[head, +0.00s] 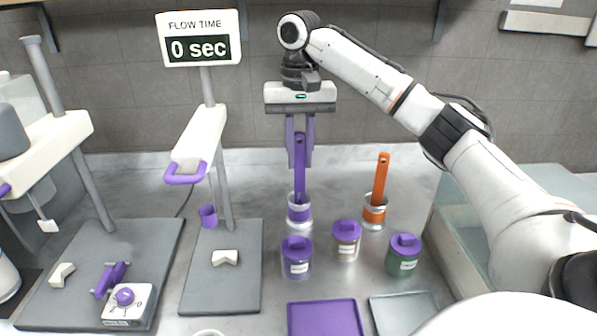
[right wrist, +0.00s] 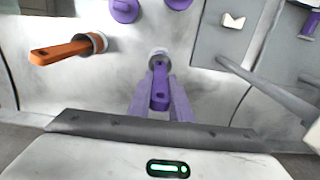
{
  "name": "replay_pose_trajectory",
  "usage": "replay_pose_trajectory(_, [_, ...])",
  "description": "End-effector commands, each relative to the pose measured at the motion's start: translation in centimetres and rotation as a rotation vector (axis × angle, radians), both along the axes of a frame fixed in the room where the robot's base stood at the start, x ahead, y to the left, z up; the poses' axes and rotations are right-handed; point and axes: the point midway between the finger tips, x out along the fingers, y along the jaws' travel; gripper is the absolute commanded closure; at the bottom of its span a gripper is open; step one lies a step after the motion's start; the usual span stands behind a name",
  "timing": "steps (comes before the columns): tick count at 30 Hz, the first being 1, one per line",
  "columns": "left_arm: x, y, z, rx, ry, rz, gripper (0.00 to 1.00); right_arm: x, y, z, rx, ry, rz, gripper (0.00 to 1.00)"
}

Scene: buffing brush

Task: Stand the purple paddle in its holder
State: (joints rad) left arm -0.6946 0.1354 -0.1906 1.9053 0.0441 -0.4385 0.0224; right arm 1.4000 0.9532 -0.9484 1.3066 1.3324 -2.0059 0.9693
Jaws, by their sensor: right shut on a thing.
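The purple paddle (head: 300,175) stands upright, its lower end inside the rim of the white cup-like holder with a purple band (head: 299,212). How deep it sits is hidden by the cup wall. My right gripper (head: 300,160) comes down from above and is shut on the paddle's upper part. In the right wrist view the paddle (right wrist: 160,86) lies between the two purple fingers, with the holder's rim (right wrist: 158,53) at its far end. My left gripper is not in view.
An orange paddle (head: 381,178) stands in an orange-banded holder (head: 374,214) to the right. Several purple-lidded jars, one a green jar (head: 404,255), stand in front. A purple tray (head: 326,318) lies nearer. A post stand with a grey base (head: 222,290) is to the left.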

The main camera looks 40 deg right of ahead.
Motion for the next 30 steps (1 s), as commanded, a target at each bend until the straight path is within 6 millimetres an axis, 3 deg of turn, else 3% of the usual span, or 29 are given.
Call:
replay_pose_trajectory(12, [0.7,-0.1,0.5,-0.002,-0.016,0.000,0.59,0.0,-0.1,-4.0,-0.001,-0.001,-0.001,1.00])
replay_pose_trajectory(22, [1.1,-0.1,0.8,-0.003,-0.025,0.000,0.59,0.0,0.0,-4.3,0.000,0.000,-0.001,1.00])
replay_pose_trajectory(23, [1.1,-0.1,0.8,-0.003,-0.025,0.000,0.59,0.0,0.0,-4.3,-0.001,-0.001,-0.001,0.78])
replay_pose_trajectory(25, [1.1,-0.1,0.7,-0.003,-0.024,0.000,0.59,0.0,0.0,-4.3,0.000,-0.001,-0.001,0.67])
replay_pose_trajectory(30, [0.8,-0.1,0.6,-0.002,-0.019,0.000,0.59,0.0,0.0,-4.3,0.000,-0.001,0.000,0.63])
